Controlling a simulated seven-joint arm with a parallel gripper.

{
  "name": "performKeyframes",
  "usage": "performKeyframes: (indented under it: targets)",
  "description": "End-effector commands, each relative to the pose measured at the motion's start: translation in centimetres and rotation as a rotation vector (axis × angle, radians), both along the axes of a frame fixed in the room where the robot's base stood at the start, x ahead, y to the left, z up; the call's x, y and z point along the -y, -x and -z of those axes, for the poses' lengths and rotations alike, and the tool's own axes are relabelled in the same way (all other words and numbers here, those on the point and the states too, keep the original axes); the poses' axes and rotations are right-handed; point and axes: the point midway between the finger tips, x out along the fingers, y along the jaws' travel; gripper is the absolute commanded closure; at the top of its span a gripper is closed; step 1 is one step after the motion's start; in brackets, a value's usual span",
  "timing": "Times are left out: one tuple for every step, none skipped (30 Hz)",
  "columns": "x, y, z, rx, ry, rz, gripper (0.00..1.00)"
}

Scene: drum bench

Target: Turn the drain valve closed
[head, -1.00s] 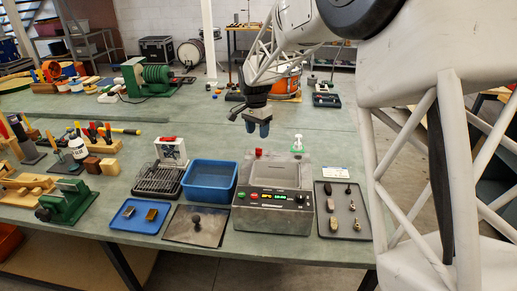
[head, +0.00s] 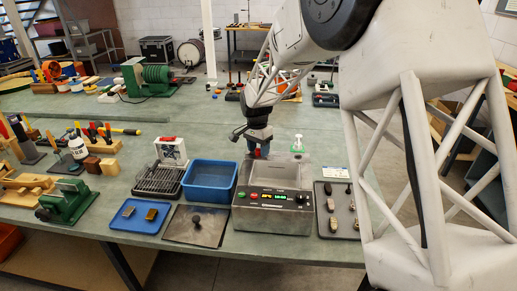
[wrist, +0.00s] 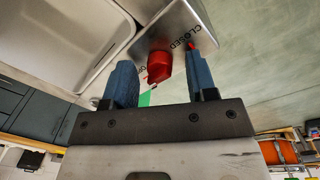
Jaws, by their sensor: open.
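The drain valve is a red knob on the metal rim at the back left of the grey tank (head: 272,215); a bit of the red knob (head: 257,154) shows under my gripper in the head view. In the wrist view the red knob (wrist: 160,68) lies between my gripper's (wrist: 162,80) two blue fingers, with a gap on each side. My gripper is open. The word CLOSED (wrist: 186,41) is printed on the rim near the right finger. Another label beside the knob is partly hidden. Which way the knob points is hard to tell.
A blue basin (head: 210,180) stands left of the tank, with a wire rack (head: 160,178) beyond it. A pump bottle (head: 298,144) stands behind the tank. A dark tray (head: 335,205) with small parts lies to its right, and a lid (head: 196,226) lies front left.

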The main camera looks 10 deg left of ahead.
Motion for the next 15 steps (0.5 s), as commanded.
performKeyframes:
  targets:
    - [0.0,0.0,0.0,0.0,0.0,0.0,0.48]
    - [0.0,0.0,-0.01,0.0,0.0,0.0,0.48]
    - [0.0,0.0,-0.01,0.0,0.0,0.0,0.48]
    - [0.0,0.0,-0.01,0.0,0.0,0.0,0.48]
    - [0.0,0.0,-0.01,0.0,0.0,0.0,0.51]
    - [0.0,0.0,-0.01,0.0,0.0,0.0,0.57]
    - [0.0,0.0,-0.02,0.0,0.0,0.0,0.62]
    - [0.0,0.0,-0.02,0.0,0.0,0.0,0.66]
    - [0.0,0.0,-0.02,0.0,0.0,0.0,0.72]
    - [0.0,0.0,-0.02,0.0,0.0,0.0,0.77]
    - [0.0,0.0,-0.02,0.0,0.0,0.0,0.82]
    - [-0.01,-0.01,-0.02,0.0,0.0,0.0,0.88]
    - [-0.01,-0.01,-0.03,0.0,0.0,0.0,0.92]
    - [-0.02,0.0,-0.03,0.0,0.0,0.0,0.95]
    - [-0.02,0.0,-0.03,0.0,0.0,0.0,0.95]
